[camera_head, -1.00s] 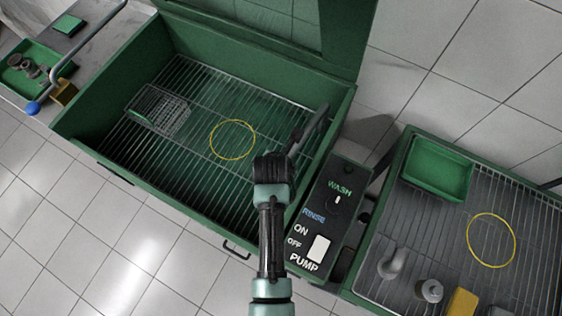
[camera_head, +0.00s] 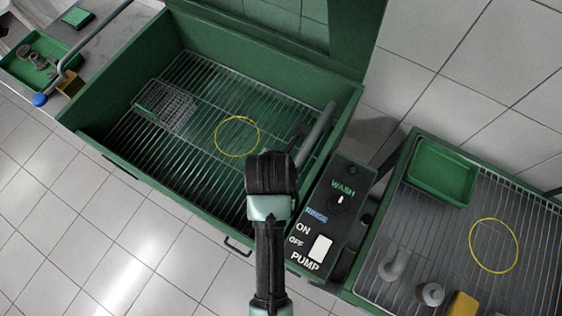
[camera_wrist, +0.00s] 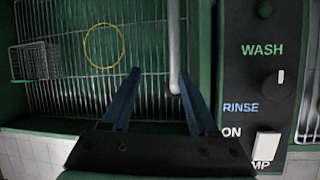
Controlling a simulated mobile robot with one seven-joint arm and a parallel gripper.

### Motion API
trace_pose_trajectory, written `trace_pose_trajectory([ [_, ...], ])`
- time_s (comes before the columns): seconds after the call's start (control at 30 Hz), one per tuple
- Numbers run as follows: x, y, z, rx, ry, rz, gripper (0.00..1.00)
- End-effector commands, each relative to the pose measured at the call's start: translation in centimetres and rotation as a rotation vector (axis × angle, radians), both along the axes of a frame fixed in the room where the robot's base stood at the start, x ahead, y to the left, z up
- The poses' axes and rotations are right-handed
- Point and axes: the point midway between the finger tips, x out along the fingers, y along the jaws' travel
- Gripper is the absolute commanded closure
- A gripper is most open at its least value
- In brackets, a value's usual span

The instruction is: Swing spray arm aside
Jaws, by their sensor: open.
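A grey tube (camera_head: 316,134), which looks like the spray arm, lies along the right side inside the green wash cabinet (camera_head: 92,150). In the wrist view the tube (camera_wrist: 174,45) runs down from the top edge, and its rounded lower end sits between my two blue fingers, nearer the right one. My gripper (camera_wrist: 159,72) is open and holds nothing. I cannot tell whether the right finger touches the tube. In the head view my own wrist hides most of my fingers.
A wire basket (camera_head: 168,104) and a yellow ring (camera_head: 237,136) are on the cabinet's rack. The control panel (camera_head: 330,215) stands close on the right. A green tray (camera_head: 440,170) is on the right-hand rack. A blue-knobbed bent bar (camera_head: 75,55) is at far left.

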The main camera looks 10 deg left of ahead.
Motion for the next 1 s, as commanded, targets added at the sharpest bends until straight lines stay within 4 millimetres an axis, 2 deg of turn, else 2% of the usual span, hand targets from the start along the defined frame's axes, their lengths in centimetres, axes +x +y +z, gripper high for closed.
trace_pose_trajectory([
  [0.1,-0.7,0.1,1.6,0.0,-0.004,0.0,0.41],
  [0.3,-1.3,0.1,2.8,-0.001,-0.001,0.001,0.41],
  [1.0,-1.4,0.1,3.0,0.0,-0.001,0.0,0.41],
])
